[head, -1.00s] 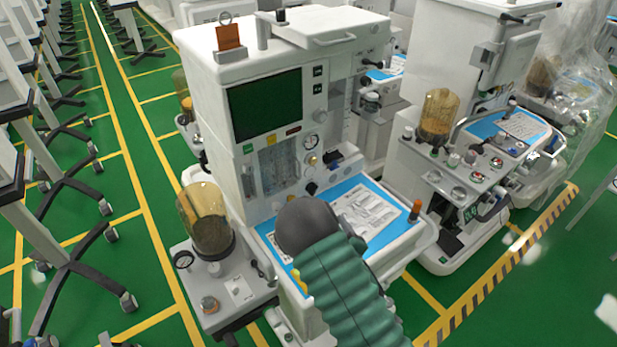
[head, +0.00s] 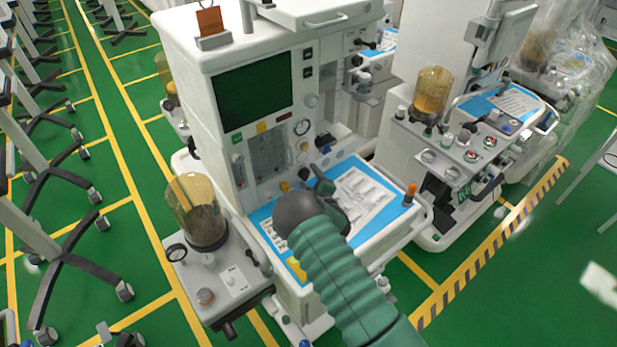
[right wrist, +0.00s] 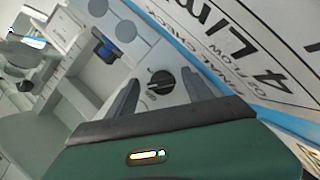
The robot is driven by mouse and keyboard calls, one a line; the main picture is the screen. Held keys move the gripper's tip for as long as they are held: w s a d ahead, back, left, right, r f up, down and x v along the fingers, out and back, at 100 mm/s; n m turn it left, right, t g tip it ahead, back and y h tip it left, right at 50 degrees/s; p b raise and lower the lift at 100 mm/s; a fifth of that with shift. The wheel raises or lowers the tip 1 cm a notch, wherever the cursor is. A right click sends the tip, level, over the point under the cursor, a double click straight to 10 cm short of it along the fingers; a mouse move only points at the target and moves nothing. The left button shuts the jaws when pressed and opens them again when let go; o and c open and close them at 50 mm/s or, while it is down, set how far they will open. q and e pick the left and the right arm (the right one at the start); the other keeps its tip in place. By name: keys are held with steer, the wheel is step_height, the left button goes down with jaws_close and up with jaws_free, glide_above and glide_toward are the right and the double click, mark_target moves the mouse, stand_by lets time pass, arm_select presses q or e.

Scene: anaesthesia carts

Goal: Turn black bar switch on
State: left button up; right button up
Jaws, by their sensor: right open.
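The black bar switch (right wrist: 161,82) is a round black knob with a raised bar, set on a pale panel in the right wrist view. My right gripper (right wrist: 163,88) is open, with one dark finger on each side of the switch in that view. I cannot tell how far the fingertips are from the panel. In the head view, my right gripper (head: 326,184) is at the lower front of the near anaesthesia cart (head: 262,48), above its worktop. The switch is hard to pick out there beside the gripper. My left gripper is not in view.
A printed sheet (head: 362,197) lies on the blue worktop just right of the gripper. A glass canister (head: 195,210) stands at the cart's left. A second cart (head: 440,50) stands to the right. Green floor shows at the left between the carts and the stands.

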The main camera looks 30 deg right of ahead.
steer(key=shift+w, duration=0.25)
steer(key=shift+w+a, duration=0.15)
steer(key=shift+a, duration=0.15)
steer(key=shift+c, duration=1.4)
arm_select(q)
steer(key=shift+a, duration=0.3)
arm_select(e)
steer(key=shift+d+f, duration=0.1)
jaws_close()
